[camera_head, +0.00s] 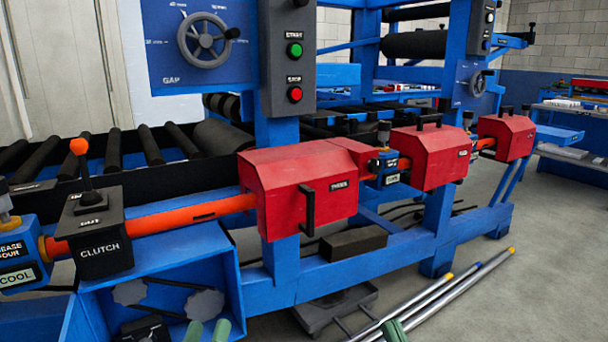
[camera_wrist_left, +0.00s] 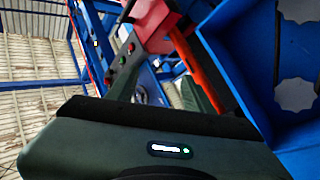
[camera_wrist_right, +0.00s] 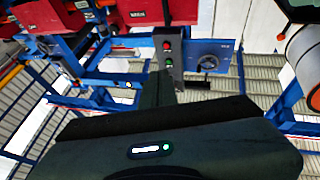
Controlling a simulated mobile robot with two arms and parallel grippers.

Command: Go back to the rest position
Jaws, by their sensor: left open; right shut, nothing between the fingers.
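My left gripper (camera_head: 207,331) shows as two green fingertips at the bottom edge of the head view, in front of the blue frame. The fingers are apart with nothing between them. They also show apart in the left wrist view. My right gripper (camera_head: 392,331) shows as one green tip at the bottom edge, over the floor near the metal rods. Its fingers are together and empty; they stand upright in the right wrist view (camera_wrist_right: 158,88). Most of both arms is out of the head view.
The blue machine frame (camera_head: 330,277) fills the middle, with red guards (camera_head: 300,185), an orange shaft (camera_head: 190,215) and a clutch box (camera_head: 95,240) with an orange-knobbed lever. Metal rods (camera_head: 440,300) lie on the floor. Free floor (camera_head: 560,270) lies at right.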

